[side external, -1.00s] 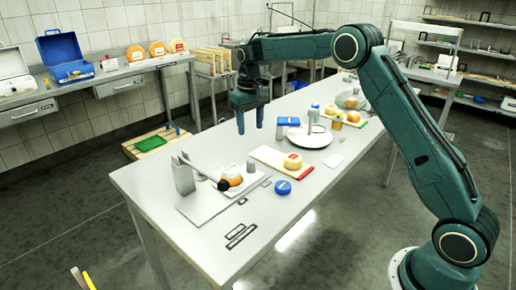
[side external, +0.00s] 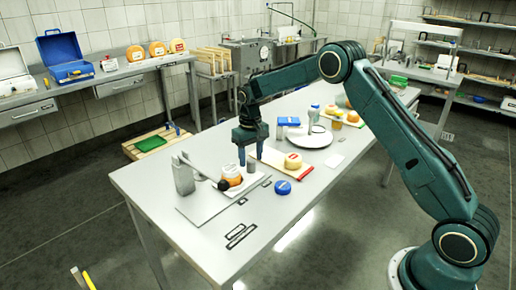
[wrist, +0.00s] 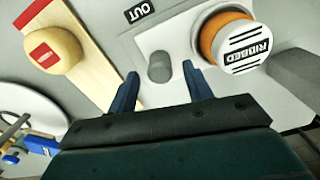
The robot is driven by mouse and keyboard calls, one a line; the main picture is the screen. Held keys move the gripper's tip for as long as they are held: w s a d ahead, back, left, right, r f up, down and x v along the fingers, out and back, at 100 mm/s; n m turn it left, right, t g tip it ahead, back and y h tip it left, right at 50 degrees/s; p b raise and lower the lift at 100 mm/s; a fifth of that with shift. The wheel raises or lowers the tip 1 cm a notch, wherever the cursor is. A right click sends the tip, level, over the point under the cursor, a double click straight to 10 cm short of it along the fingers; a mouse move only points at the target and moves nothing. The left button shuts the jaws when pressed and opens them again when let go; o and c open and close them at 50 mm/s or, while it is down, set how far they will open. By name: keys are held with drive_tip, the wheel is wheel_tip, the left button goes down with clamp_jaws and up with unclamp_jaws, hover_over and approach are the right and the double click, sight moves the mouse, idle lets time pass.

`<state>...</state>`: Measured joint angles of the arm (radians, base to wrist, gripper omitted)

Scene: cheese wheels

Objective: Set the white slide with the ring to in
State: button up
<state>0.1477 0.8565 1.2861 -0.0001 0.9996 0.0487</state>
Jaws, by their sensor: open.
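My gripper (side external: 250,160) is open, fingers pointing down, just right of the orange and white cheese on the front end of the table. In the wrist view, my gripper's two blue fingers (wrist: 160,72) lie on either side of a short grey peg (wrist: 160,65) on a pale plate; I cannot tell if they touch it. An "OUT" label (wrist: 138,12) is beside the peg. I cannot make out the white slide's ring clearly; part of that area is hidden by my gripper.
A lever with a black knob (side external: 223,186) and a grey post (side external: 183,178) stand left. A white plate (side external: 320,140) lies behind.

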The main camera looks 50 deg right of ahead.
sight(224, 171)
drive_tip(key=shift+f, duration=1.2)
clamp_jaws()
drive_tip(key=a, duration=1.1)
drive_tip(key=shift+a, duration=0.2)
